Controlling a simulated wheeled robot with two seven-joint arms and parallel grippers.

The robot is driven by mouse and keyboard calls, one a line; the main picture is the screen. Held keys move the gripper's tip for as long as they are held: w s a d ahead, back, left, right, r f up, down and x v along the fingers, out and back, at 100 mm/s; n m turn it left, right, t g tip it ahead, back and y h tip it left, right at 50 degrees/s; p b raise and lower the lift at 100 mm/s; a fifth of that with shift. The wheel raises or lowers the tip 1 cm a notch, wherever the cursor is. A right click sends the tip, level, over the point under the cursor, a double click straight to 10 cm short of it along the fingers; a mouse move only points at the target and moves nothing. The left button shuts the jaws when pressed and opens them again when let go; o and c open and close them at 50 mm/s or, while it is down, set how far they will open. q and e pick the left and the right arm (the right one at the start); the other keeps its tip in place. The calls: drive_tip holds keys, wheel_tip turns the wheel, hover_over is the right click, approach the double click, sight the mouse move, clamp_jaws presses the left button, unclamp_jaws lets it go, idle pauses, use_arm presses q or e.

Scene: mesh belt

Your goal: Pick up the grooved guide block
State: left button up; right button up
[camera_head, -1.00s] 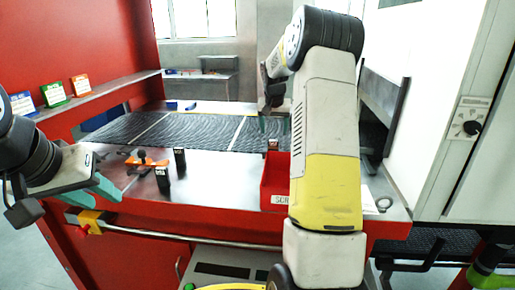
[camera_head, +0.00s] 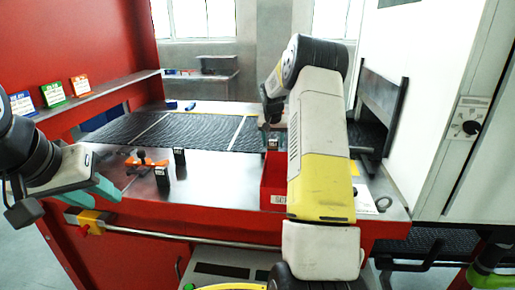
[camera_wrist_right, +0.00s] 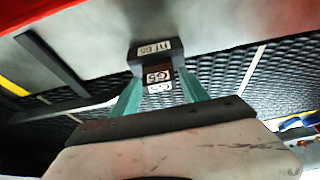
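A small dark block with white labels (camera_wrist_right: 157,76), apparently marked G5, lies between the teal fingertips of my right gripper (camera_wrist_right: 160,88) in the right wrist view. The fingers stand on either side of it and look spread; contact is not clear. A small dark block (camera_head: 272,143) also shows under my right gripper (camera_head: 270,128) in the head view, beside the red bin, with my arm hiding much of that area. My left gripper (camera_head: 105,190) hangs at the left front edge of the table, away from the blocks; its opening is unclear.
Two dark labelled blocks (camera_head: 163,177) (camera_head: 180,157) stand on the metal table, near an orange fixture with a black knob (camera_head: 143,160). A red bin (camera_head: 273,182) is at the front. The mesh belt (camera_head: 205,131) runs behind. A ledge with coloured cards (camera_head: 53,95) is left.

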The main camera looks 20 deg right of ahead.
clamp_jaws()
drive_tip(key=shift+r, duration=0.15)
